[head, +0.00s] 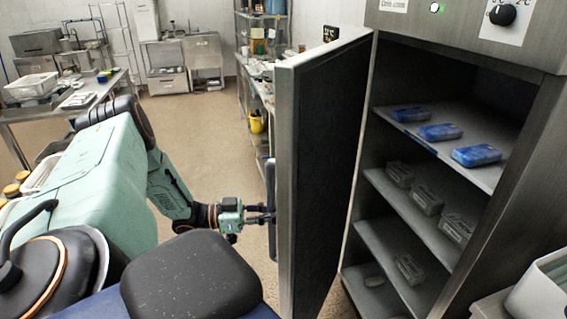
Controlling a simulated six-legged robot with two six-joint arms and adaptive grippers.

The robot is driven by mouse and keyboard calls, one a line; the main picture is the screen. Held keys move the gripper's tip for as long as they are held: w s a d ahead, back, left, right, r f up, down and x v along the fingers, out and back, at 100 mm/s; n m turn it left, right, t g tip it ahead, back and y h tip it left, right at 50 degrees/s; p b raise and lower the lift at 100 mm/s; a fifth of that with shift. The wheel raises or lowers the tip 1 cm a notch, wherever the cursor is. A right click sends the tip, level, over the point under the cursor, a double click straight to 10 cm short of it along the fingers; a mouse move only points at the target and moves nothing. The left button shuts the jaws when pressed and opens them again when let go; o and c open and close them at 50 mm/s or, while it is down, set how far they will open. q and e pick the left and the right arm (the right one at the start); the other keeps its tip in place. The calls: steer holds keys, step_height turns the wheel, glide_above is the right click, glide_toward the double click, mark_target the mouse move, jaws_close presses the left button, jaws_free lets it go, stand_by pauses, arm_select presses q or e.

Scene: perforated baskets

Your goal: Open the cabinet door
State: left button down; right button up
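The cabinet (545,130) is stainless steel and stands at the right of the head view. Its door (320,165) is swung wide open to the left, with the dark inner face toward me. A vertical handle (271,200) shows at the door's outer side. My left gripper (262,213) is at this handle, with its fingers reaching to it. The fingertips are small and partly hidden at the handle, so I cannot tell whether they are closed on it. My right gripper is not in view.
Inside the cabinet, shelves hold blue packs (440,132) and clear containers (427,200). A white bin (540,290) stands at the lower right. A steel table (60,110) is at the far left. Open floor (205,125) lies behind my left arm.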

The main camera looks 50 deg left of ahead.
arm_select(q)
steer(key=shift+s+f, duration=0.15)
steer(key=shift+s, duration=0.15)
steer(key=c, duration=1.8)
jaws_free()
steer(key=o, duration=0.6)
steer(key=shift+s+r, duration=0.25)
steer(key=shift+w, duration=0.2)
steer(key=shift+w+a+f, duration=0.1)
steer(key=v, duration=0.7)
steer(key=shift+s+a, duration=0.15)
steer(key=shift+s, duration=0.15)
